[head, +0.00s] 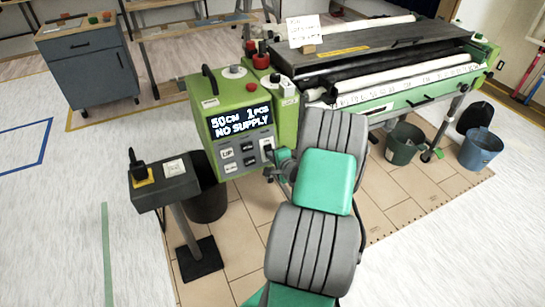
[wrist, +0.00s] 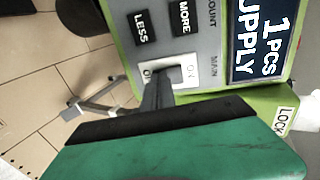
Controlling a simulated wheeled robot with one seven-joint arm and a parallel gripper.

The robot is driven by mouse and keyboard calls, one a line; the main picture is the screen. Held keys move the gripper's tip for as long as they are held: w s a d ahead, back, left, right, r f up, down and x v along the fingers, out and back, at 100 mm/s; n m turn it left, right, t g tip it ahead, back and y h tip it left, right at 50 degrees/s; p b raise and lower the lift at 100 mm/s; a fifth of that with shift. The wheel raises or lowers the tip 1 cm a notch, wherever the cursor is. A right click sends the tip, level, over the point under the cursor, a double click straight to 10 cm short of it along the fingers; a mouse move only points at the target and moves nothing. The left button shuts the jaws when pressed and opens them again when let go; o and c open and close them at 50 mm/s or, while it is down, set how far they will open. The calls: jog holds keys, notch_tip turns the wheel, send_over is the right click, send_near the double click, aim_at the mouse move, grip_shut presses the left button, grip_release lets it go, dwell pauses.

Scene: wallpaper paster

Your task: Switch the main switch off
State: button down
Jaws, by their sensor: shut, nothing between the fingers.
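The main switch is a dark rocker on a white plate (wrist: 190,73) marked ON, under the word MAIN, on the control panel in the wrist view. The plate also shows small in the head view (head: 267,143), at the panel's right edge. My gripper (wrist: 158,88) is shut and empty, its fingertips right in front of the switch and hiding part of it. I cannot tell whether they touch it. In the head view my gripper (head: 275,160) is at the lower right of the panel. The display (head: 240,122) is lit and reads "50CM 1PCS NO SUPPLY".
LESS (wrist: 142,28) and MORE (wrist: 184,17) buttons sit close to the switch. A grey stand with a yellow-based black knob (head: 142,174) is left of the machine. A dark bin (head: 207,201) stands below the panel. Wallpaper rolls (head: 400,84) lie behind. Floor at left is clear.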

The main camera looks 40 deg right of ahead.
jog(key=shift+w+r+t+b, duration=0.4)
jog(key=shift+r+b, duration=0.3)
jog(key=shift+b, duration=0.1)
jog(key=shift+d, duration=0.1)
jog(key=shift+s+f, duration=0.1)
dwell(0.3)
jog(key=r+p+v, duration=0.1)
jog(key=p+v, duration=0.1)
jog(key=v, duration=1.2)
jog(key=shift+w, duration=0.25)
